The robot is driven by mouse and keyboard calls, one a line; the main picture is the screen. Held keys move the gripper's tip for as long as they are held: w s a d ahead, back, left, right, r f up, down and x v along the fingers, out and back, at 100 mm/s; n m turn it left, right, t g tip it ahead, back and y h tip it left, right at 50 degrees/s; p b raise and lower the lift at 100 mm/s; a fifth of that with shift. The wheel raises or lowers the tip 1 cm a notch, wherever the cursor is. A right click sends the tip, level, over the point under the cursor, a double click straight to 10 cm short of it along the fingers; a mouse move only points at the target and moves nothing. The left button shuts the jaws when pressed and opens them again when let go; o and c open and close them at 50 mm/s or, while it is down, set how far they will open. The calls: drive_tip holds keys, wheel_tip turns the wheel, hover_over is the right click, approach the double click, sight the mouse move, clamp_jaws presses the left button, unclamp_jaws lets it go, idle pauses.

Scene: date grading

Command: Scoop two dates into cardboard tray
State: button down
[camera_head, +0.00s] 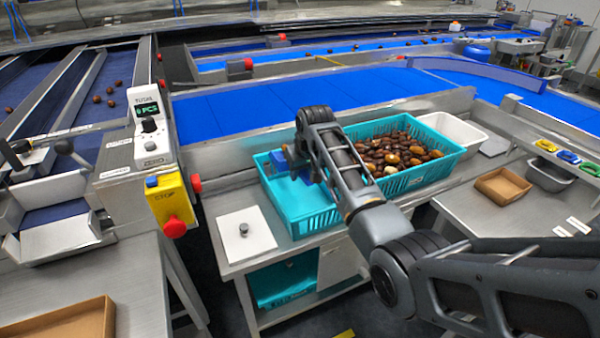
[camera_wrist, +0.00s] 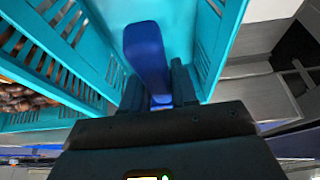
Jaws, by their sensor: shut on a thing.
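My gripper (camera_head: 293,160) hangs over the left teal crate (camera_head: 318,222), and in the wrist view its fingers (camera_wrist: 158,88) are shut on a blue scoop-like tool (camera_wrist: 147,48). Only part of the tool shows; its far end is hard to make out. Many brown dates (camera_head: 402,150) fill the right teal crate (camera_head: 432,176); some show at the left edge of the wrist view (camera_wrist: 14,98). The left crate's visible floor holds no dates. One cardboard tray (camera_head: 502,186) lies on the right table, empty. Another cardboard tray (camera_head: 62,325) lies at the lower left, also empty.
A white bin (camera_head: 458,131) stands behind the date crate. A white plate with a knob (camera_head: 245,236) lies left of the crates. A yellow stop box (camera_head: 168,200) and a blue conveyor (camera_head: 290,92) border the workbench. A grey metal bowl (camera_head: 549,174) sits at right.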

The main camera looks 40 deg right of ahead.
drive_tip(key=shift+r+p, duration=0.45)
drive_tip(key=shift+r, duration=3.05)
